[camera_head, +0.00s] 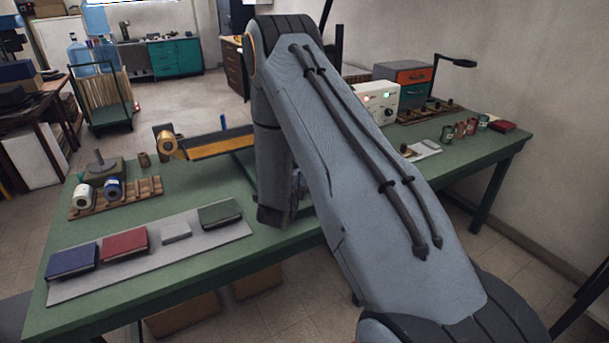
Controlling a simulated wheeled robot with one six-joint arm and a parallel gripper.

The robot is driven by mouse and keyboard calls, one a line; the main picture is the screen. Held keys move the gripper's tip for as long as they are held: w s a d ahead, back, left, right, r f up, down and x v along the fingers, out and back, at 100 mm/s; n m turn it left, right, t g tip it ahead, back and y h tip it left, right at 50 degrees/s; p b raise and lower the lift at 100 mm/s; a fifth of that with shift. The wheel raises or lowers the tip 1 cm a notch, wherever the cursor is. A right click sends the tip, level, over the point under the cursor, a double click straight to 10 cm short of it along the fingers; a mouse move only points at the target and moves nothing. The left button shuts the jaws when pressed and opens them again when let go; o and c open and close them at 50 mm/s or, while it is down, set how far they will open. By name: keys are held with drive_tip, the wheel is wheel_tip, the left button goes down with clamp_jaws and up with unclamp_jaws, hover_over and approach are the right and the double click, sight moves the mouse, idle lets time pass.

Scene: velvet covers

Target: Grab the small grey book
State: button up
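The small grey book (176,232) lies flat on a light grey board (100,285) near the front left edge of the green table. It is smaller than the books beside it. A red book (125,244) lies to its left and a dark green book (220,213) to its right, and a dark blue book (72,260) is at the far left of the board. My arm crosses the middle of the view, with its far part bending down over the table right of the board. My gripper's fingers are not visible.
The green table (190,268) also holds a wooden rack (120,197) with spools, a brass cylinder (171,146) and a yellow-edged bar (210,147).

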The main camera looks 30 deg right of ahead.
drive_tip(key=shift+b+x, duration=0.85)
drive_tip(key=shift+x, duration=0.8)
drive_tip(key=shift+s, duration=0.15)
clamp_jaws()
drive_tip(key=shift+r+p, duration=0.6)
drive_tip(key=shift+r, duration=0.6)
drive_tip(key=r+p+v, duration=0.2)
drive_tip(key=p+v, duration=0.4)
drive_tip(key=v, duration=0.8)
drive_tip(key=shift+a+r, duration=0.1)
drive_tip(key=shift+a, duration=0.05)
